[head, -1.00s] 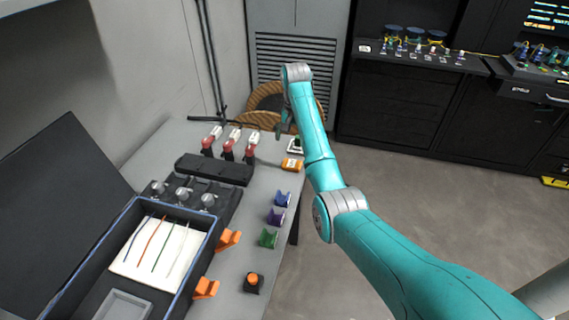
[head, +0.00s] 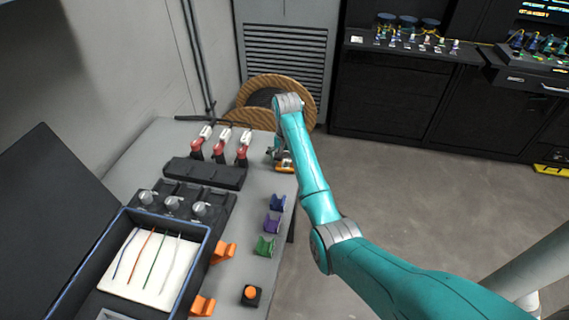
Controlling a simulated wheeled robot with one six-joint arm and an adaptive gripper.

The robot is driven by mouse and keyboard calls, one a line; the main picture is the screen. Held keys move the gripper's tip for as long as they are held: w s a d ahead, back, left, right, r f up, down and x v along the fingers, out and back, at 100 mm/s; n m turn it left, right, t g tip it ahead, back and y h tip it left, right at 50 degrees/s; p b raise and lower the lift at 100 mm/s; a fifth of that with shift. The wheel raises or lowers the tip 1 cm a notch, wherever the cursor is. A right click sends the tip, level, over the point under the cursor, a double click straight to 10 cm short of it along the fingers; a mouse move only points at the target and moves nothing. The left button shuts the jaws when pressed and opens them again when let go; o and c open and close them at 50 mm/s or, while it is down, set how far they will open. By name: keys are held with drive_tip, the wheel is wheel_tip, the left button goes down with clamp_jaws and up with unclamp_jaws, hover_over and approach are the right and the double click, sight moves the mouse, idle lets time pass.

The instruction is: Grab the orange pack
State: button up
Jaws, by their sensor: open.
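The orange pack (head: 286,168) lies near the far right edge of the grey workbench, partly hidden by my gripper and arm. My gripper (head: 281,160) is open, pointing down right at the pack. From this view I cannot tell whether the fingers stand around the pack or just above it.
The grey bench (head: 225,285) also bears blue (head: 278,202), purple (head: 272,222) and green (head: 264,246) holders, an orange button (head: 250,293), red-handled tools (head: 219,150) and an open case (head: 205,255). A wooden cable reel (head: 300,95) stands behind the bench.

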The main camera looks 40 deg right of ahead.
drive_tip(key=shift+f, duration=0.2)
drive_tip(key=c, duration=1.1)
drive_tip(key=shift+r, duration=0.1)
